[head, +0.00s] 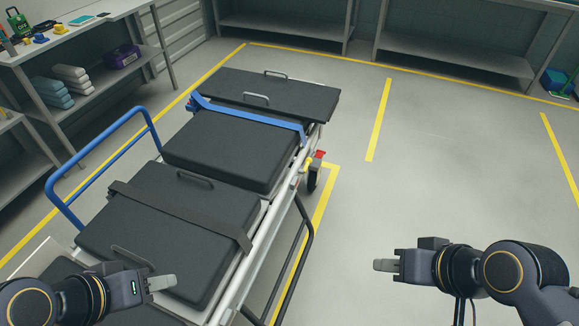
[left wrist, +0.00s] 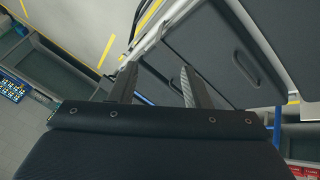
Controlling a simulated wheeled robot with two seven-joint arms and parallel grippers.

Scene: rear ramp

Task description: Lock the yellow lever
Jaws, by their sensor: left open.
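A stretcher with black pads (head: 228,150) stands in the middle left of the head view. A small yellow part (head: 308,167), perhaps the yellow lever, shows beside a red part (head: 320,154) at the stretcher's right side, above a wheel. It is too small to tell its position. My left gripper (head: 162,283) is over the near end of the stretcher, well short of the yellow part. In the left wrist view, its two fingers (left wrist: 158,85) are apart with nothing between them. My right gripper (head: 383,265) is over the floor to the right of the stretcher, touching nothing.
A blue side rail (head: 98,150) rises on the stretcher's left, and a blue bar (head: 250,119) crosses its far part. A dark curved rail (head: 296,262) runs low along its right side. Shelves (head: 85,80) stand at left. The floor (head: 440,170) on the right is clear.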

